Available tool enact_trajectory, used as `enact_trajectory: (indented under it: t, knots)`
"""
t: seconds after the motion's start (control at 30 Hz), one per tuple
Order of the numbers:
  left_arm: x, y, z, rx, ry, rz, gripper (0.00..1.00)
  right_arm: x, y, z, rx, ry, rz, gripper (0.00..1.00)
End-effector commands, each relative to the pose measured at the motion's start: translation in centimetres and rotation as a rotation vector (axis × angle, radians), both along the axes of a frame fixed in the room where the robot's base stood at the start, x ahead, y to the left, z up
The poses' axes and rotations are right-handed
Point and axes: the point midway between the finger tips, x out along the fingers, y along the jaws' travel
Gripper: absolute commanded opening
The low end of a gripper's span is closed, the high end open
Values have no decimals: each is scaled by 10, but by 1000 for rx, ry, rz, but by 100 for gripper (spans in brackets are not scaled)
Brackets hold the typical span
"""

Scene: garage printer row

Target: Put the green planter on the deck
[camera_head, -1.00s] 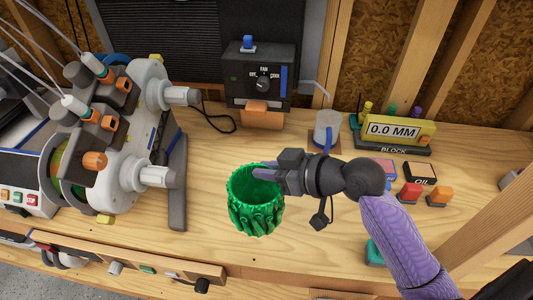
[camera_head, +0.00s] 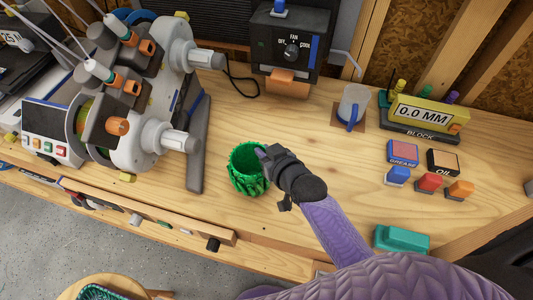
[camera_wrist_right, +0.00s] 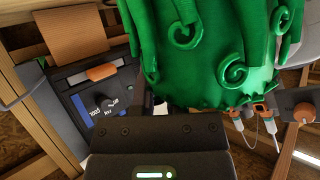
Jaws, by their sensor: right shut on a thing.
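The green planter (camera_head: 250,180) is an open-topped, textured pot, upright over the front half of the wooden workbench. My right gripper (camera_head: 264,154) is shut on its right rim in the head view. In the right wrist view the planter (camera_wrist_right: 205,50) fills the upper middle, with curled relief on its wall, and covers the fingertips. I cannot tell whether its base touches the bench. I cannot tell which surface is the deck. My left gripper is not in view.
A grey machine (camera_head: 140,90) stands to the left of the planter. A black fan control box (camera_head: 290,45) is behind it. Small coloured blocks (camera_head: 428,182) and a teal box (camera_head: 402,240) lie to the right. A round wooden stool (camera_head: 98,279) shows below the bench edge.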

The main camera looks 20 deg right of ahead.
Motion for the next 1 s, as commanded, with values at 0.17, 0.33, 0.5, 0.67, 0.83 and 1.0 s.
enact_trajectory:
  t: [0.17,0.33,0.5,0.67,0.83,1.0]
  knots:
    - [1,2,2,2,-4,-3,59,0,0,1,-1,0,0,0]
    - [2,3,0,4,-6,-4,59,0,0,0,-1,1,0,30]
    - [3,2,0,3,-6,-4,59,0,0,0,-1,1,0,52]
    - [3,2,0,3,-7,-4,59,0,0,0,-1,1,0,52]
    - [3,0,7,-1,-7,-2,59,-9,-2,7,-1,2,1,52]
    - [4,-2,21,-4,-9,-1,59,-42,-9,23,-1,3,1,52]
